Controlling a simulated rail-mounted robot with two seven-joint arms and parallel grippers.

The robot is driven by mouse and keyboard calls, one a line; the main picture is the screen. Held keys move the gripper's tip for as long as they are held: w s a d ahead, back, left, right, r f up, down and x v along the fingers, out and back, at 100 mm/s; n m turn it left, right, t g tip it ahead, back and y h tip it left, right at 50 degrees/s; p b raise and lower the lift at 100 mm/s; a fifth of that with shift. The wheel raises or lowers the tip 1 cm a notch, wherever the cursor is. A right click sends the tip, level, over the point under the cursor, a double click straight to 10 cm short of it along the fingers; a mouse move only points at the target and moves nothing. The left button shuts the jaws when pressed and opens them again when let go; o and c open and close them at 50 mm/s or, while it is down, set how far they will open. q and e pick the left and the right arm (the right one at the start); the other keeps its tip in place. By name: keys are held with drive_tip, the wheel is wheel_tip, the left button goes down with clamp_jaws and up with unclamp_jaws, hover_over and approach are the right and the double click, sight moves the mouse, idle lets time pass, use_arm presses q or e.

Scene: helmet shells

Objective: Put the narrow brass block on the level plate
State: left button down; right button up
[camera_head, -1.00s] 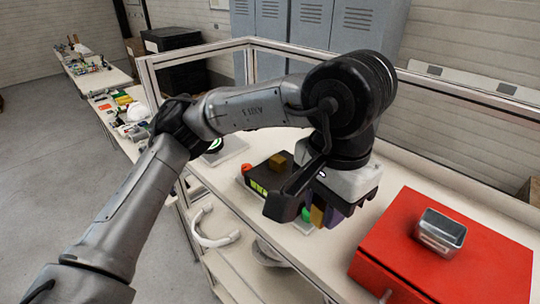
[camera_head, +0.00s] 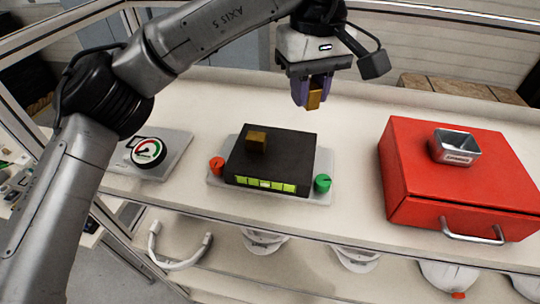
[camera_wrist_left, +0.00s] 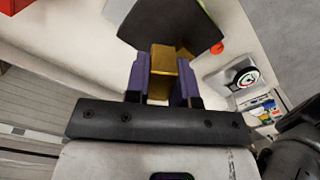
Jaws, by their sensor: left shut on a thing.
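My left gripper (camera_head: 313,97) is shut on a narrow brass block (camera_head: 314,100), which hangs below the purple fingers. In the left wrist view the held block (camera_wrist_left: 161,72) shows between the two fingers (camera_wrist_left: 163,85). A black box with a row of lit green-yellow segments, which looks like the level plate (camera_head: 292,151), stands at the middle of the bench. A second brass block (camera_head: 257,142) sits on its top, left of centre. The held block is behind and to the right of the box, apart from it. My right gripper is not in view.
A red knob (camera_head: 216,164) and a green knob (camera_head: 322,183) flank the black box. A round gauge (camera_head: 148,152) stands to the left. A red case (camera_head: 455,185) with a metal tin (camera_head: 455,147) on top is to the right. Bench between box and case is clear.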

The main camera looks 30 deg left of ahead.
use_arm(q)
drive_tip(key=w+d+f+n+b, duration=0.3)
drive_tip(key=w+d+n, duration=0.3)
drive_tip(key=w+n, duration=0.35)
drive_tip(key=n, duration=0.2)
hover_over(292, 153)
drive_tip(key=f, duration=0.7)
drive_tip(key=shift+w+d+f+b, duration=0.1)
drive_tip(key=shift+w+d+b, duration=0.15)
drive_tip(key=shift+b, duration=0.1)
drive_tip(key=shift+s+a+f, duration=0.25)
drive_tip(key=shift+a+f, duration=0.05)
drive_tip(key=shift+f+p, duration=0.95)
drive_tip(key=shift+f, duration=1)
drive_tip(key=shift+f, duration=0.1)
